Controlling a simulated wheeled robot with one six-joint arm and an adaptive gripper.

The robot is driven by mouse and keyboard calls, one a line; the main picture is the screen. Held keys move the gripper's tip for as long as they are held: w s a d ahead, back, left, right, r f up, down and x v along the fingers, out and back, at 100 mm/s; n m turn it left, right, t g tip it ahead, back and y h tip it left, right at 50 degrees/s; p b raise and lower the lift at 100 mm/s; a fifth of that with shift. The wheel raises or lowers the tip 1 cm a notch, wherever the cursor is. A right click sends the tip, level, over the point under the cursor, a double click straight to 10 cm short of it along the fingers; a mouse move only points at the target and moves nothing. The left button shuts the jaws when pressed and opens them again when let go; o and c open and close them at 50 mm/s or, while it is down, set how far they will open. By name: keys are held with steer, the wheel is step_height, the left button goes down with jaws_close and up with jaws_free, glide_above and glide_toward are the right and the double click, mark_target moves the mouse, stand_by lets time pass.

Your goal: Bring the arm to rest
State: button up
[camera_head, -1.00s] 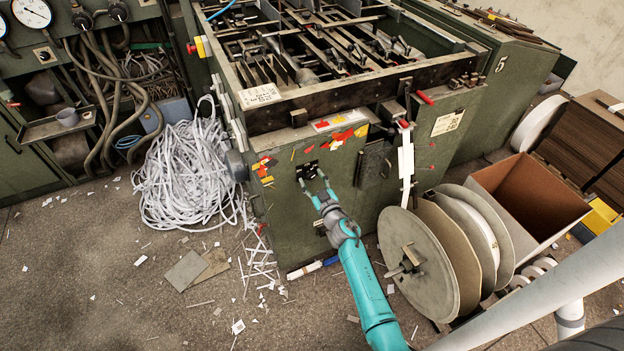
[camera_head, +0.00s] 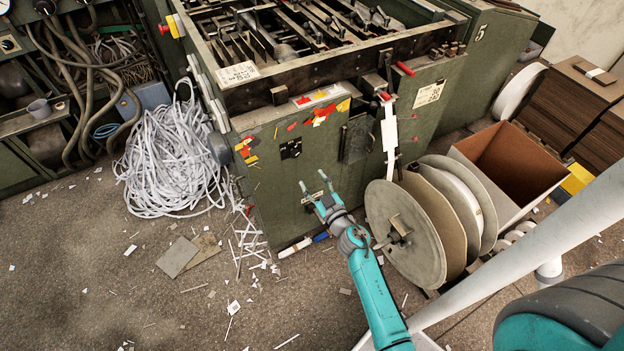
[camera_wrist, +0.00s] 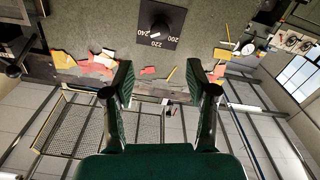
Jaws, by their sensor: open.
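My gripper (camera_head: 318,190) is in front of the green machine's near side panel (camera_head: 270,190), below its black dial plate (camera_head: 290,149). The two fingers stand apart with nothing between them. In the wrist view my gripper (camera_wrist: 161,85) also shows open and empty. Beyond the fingers there is the dial plate (camera_wrist: 172,38), with the numbers 200, 220 and 240 and a dark knob. The fingertips look clear of the knob; whether they touch the panel is hard to tell. My teal arm reaches up from the bottom of the head view.
A large reel (camera_head: 403,235) stands close right of my arm. An open cardboard box (camera_head: 515,165) is behind it. A heap of white strips (camera_head: 170,165) lies left of the machine. Grey board pieces (camera_head: 178,257) and scraps litter the otherwise free floor at left.

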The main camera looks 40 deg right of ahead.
stand_by(0.4)
steer(key=s+a+r+y, duration=0.1)
steer(key=s+a+y, duration=0.1)
steer(key=s+a, duration=1.6)
steer(key=s+a+r+g+y, duration=0.1)
steer(key=s+a+r, duration=0.1)
steer(key=s+r, duration=0.4)
steer(key=s+a+r+g+y, duration=0.1)
steer(key=s+r, duration=0.6)
steer(key=s, duration=0.7)
steer(key=shift+a+r+g+y, duration=0.3)
steer(key=shift+a+y, duration=0.2)
steer(key=shift+a, duration=0.55)
